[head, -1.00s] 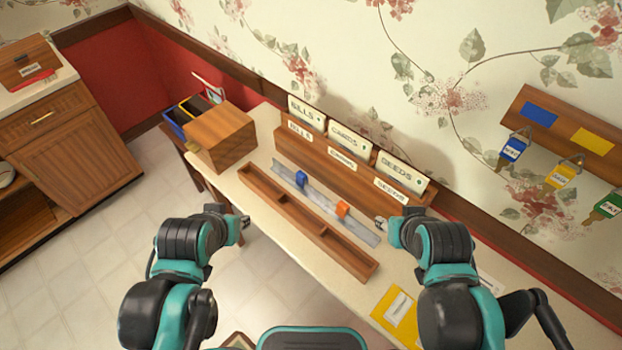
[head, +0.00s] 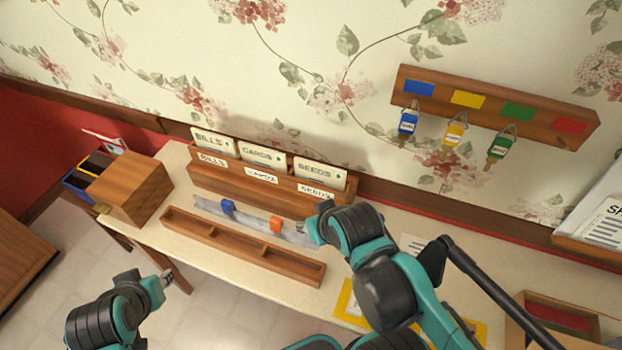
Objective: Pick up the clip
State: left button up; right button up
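A blue clip-like piece (head: 228,207) and an orange one (head: 276,225) sit on a grey metal strip (head: 252,220) on the table. I cannot tell which of them is the clip. My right gripper (head: 303,229) is close to the strip's right end, to the right of the orange piece and apart from it. Its fingers are too small and partly hidden to tell whether they are open. My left gripper (head: 168,280) is off the table's front edge, far from both pieces. Its fingers are also too small to read.
A long wooden tray (head: 240,247) lies in front of the strip. A wooden sorter (head: 262,185) with labelled cards stands behind it. A wooden box (head: 130,188) is at the table's left end. Tags hang from a wall rack (head: 495,107). A yellow card (head: 347,300) lies near the front edge.

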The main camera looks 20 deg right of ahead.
aim_at(227, 205)
jog(key=i+j+z, duration=0.15)
jog(key=j, duration=0.3)
jog(key=i+j+z, duration=0.2)
jog(key=j, duration=0.2)
jog(key=j+z, duration=0.15)
jog(key=j, duration=0.3)
jog(key=z, duration=1.45)
